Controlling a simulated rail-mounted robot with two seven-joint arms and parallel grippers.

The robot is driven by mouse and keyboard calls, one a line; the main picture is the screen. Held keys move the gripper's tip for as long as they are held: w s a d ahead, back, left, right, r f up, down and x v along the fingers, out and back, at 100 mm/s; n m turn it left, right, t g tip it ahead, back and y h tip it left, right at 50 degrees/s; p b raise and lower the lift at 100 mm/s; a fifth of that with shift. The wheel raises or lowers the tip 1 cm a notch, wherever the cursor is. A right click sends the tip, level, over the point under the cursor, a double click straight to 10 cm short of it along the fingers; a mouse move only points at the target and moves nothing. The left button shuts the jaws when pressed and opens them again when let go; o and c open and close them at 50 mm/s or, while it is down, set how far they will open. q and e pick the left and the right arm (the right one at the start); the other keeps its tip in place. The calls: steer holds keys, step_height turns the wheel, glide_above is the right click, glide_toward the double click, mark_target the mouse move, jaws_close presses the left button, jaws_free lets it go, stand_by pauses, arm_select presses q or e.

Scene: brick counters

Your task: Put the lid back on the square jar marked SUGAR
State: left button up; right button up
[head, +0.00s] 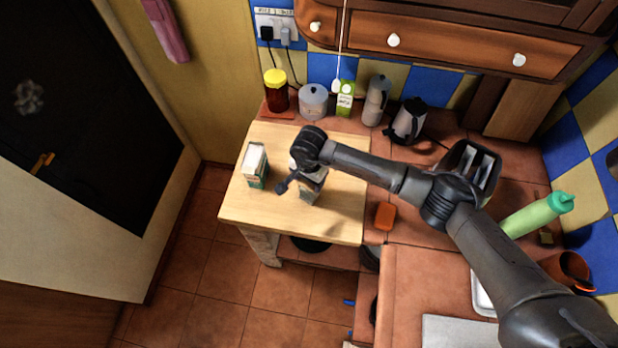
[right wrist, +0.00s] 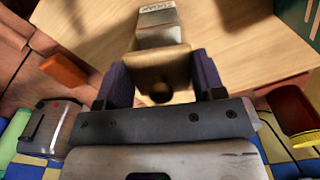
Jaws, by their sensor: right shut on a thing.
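The square jar marked SUGAR (right wrist: 158,28) stands on the pale wooden worktop, and its lettering shows in the right wrist view. In the head view the grey jar (head: 311,190) is partly hidden under my right gripper (head: 298,178). In the right wrist view my right gripper (right wrist: 160,76) is shut on a square beige-brown lid (right wrist: 150,64) with a dark round knob. The lid sits between the two fingers and overlaps the near end of the jar. I cannot tell whether lid and jar touch. My left gripper is not in view.
A carton-like container (head: 256,166) with a green label stands left of the jar. Behind are a red jar with yellow lid (head: 276,92), a grey pot (head: 313,103), a green-white carton (head: 345,98) and a kettle (head: 409,121). An orange block (head: 385,216) lies to the right. The worktop's front left (head: 262,207) is clear.

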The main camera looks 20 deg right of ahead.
steer(key=o, duration=0.9)
steer(key=shift+o, duration=0.3)
steer(key=shift+o, duration=0.8)
steer(key=shift+r, duration=0.15)
steer(key=shift+r+p, duration=0.95)
steer(key=shift+r, duration=0.65)
steer(key=shift+r+p, duration=0.8)
steer(key=shift+r, duration=0.95)
